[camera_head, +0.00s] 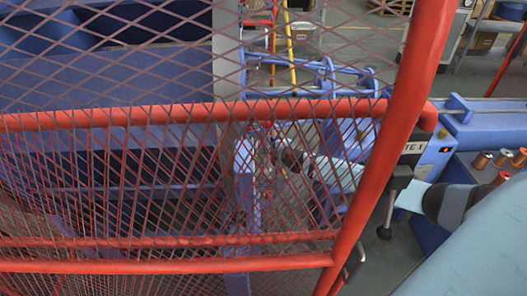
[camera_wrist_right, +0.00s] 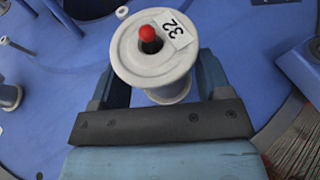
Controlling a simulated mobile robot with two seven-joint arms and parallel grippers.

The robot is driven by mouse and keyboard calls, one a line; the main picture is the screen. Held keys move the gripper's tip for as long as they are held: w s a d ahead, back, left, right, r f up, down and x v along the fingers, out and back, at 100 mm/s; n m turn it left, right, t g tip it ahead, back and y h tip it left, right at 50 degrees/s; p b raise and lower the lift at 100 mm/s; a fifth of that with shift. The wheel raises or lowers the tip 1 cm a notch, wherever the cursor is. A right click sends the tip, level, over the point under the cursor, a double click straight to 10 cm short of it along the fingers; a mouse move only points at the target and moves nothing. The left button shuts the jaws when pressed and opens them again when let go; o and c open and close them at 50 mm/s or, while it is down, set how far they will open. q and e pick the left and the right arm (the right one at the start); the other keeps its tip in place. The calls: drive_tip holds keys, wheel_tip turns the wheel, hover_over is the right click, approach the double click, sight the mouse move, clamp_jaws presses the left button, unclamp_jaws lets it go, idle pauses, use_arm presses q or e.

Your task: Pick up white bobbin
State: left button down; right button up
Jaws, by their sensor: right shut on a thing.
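The white bobbin (camera_wrist_right: 150,70) shows in the right wrist view, with a white label reading 32 on its flange. A red-tipped pin (camera_wrist_right: 147,33) shows in its centre hole. My right gripper (camera_wrist_right: 157,88) has its blue fingers on either side of the bobbin and is shut on it. In the head view my right arm reaches in from the right behind the red mesh guard, and the right gripper (camera_head: 272,148) is partly hidden by the mesh. I cannot make out the bobbin there. My left gripper is in neither view.
The red mesh guard (camera_head: 190,112) crosses most of the head view. Several copper-coloured spools (camera_head: 482,160) stand on the blue machine at right. In the wrist view another pale bobbin (camera_wrist_right: 10,97) sits at the left edge, and a raised blue block (camera_wrist_right: 303,68) stands close on the right.

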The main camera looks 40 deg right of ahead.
drive_tip(key=s+d+b, duration=0.3)
drive_tip(key=s+d, duration=0.4)
drive_tip(key=d, duration=0.4)
drive_tip(key=shift+d, duration=0.4)
drive_tip(key=shift+s, duration=0.1)
